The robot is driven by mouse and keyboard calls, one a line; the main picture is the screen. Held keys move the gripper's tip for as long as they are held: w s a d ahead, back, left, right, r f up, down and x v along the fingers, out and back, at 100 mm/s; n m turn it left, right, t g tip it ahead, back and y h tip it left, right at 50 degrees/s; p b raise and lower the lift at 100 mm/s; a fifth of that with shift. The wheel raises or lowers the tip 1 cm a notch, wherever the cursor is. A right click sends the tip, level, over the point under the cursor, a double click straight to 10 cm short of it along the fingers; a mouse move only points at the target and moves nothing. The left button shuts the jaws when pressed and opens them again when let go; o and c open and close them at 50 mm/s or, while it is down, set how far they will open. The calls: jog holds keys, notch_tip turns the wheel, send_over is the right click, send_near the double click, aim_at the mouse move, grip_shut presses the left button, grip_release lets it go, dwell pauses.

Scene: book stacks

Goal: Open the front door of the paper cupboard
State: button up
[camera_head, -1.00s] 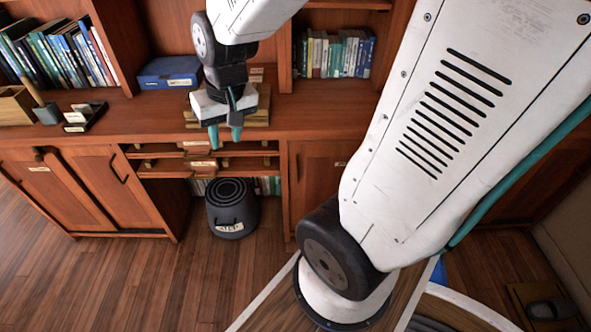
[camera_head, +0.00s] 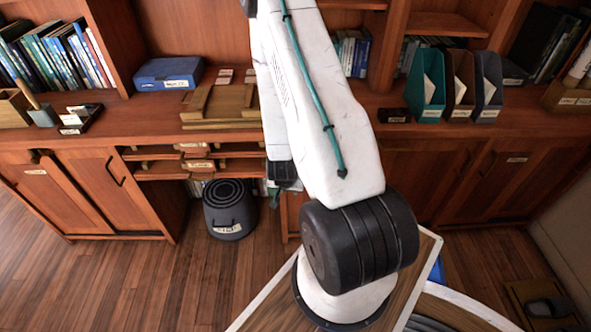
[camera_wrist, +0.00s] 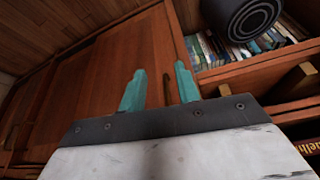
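My gripper (camera_wrist: 160,90) shows two teal fingers spread apart with nothing between their tips; the wrist view is roughly upside down. Past the fingers is a closed reddish-wood cupboard door (camera_wrist: 85,100) with a dark upright bar handle (camera_wrist: 140,88). The handle appears between the fingers; how far off it is I cannot tell. In the head view my gripper (camera_head: 276,197) hangs low beside my arm, in front of the cupboard right of the black stool (camera_head: 230,208). My arm hides most of that door. The labels are too small to read, so I cannot tell which cupboard is named paper.
The stool stands on the floor close to the gripper, below open shelves (camera_head: 160,170). Closed double doors (camera_head: 90,185) are at left and more doors (camera_head: 500,180) at right. The counter above holds a blue box (camera_head: 168,74), wooden trays (camera_head: 220,105) and file holders (camera_head: 430,85).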

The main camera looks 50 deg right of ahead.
jog(key=w+d, duration=0.2)
jog(key=d, duration=0.1)
jog(key=w+d+f, duration=0.1)
jog(key=d, duration=0.3)
jog(key=w+d+f, duration=0.1)
jog(key=w+d, duration=0.1)
jog(key=d, duration=0.2)
jog(key=shift+w+d, duration=0.1)
jog(key=shift+w, duration=0.25)
jog(key=shift+w+d+f, duration=0.15)
jog(key=shift+d+f, duration=0.1)
jog(key=shift+f, duration=0.4)
grip_shut()
